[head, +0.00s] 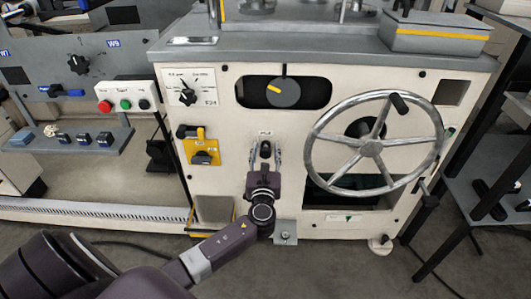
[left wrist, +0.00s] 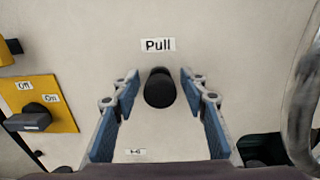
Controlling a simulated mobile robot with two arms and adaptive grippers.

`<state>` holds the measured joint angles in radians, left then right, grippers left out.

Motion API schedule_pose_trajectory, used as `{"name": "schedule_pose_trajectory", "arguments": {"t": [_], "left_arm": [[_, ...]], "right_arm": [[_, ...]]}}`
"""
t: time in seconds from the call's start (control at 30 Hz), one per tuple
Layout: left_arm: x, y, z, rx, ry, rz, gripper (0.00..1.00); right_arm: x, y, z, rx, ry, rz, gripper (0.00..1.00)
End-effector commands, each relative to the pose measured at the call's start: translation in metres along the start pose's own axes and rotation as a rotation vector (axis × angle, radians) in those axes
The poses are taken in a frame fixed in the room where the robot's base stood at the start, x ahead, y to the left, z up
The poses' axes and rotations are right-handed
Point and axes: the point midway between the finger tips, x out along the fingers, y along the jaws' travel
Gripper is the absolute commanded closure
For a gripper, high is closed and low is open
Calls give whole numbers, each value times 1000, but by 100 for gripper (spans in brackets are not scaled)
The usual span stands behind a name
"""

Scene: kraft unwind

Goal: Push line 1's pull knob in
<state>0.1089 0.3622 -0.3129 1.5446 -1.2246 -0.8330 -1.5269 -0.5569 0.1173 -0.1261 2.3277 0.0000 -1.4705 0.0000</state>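The pull knob (left wrist: 160,88) is a round black knob on the cream machine panel, under a white label (left wrist: 158,45) reading "Pull". In the left wrist view it sits between the fingertips of my left gripper (left wrist: 160,90), with a gap on each side. The blue-padded fingers are spread open and hold nothing. In the head view the knob (head: 265,149) shows just above my left gripper (head: 265,160), which points at the panel. How far the knob sticks out is hard to tell. My right gripper is not in view.
A yellow switch plate (left wrist: 41,104) marked Off and On is left of the knob. A large spoked handwheel (head: 371,148) stands out to the right. A dial (head: 283,93) is above. A button box (head: 126,98) and a small shelf (head: 66,139) are at the left.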

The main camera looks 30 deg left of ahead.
Motion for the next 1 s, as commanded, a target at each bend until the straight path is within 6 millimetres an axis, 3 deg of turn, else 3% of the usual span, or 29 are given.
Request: {"name": "schedule_pose_trajectory", "arguments": {"t": [0.37, 0.8, 1.0], "left_arm": [[-8, -1, -2, 0, 4, -1, 56], [-92, 0, -2, -1, 6, -1, 56], [-116, 0, -2, 1, 3, -1, 56]], "right_arm": [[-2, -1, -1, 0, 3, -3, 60], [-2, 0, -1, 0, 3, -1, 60], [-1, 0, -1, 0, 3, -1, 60]]}}
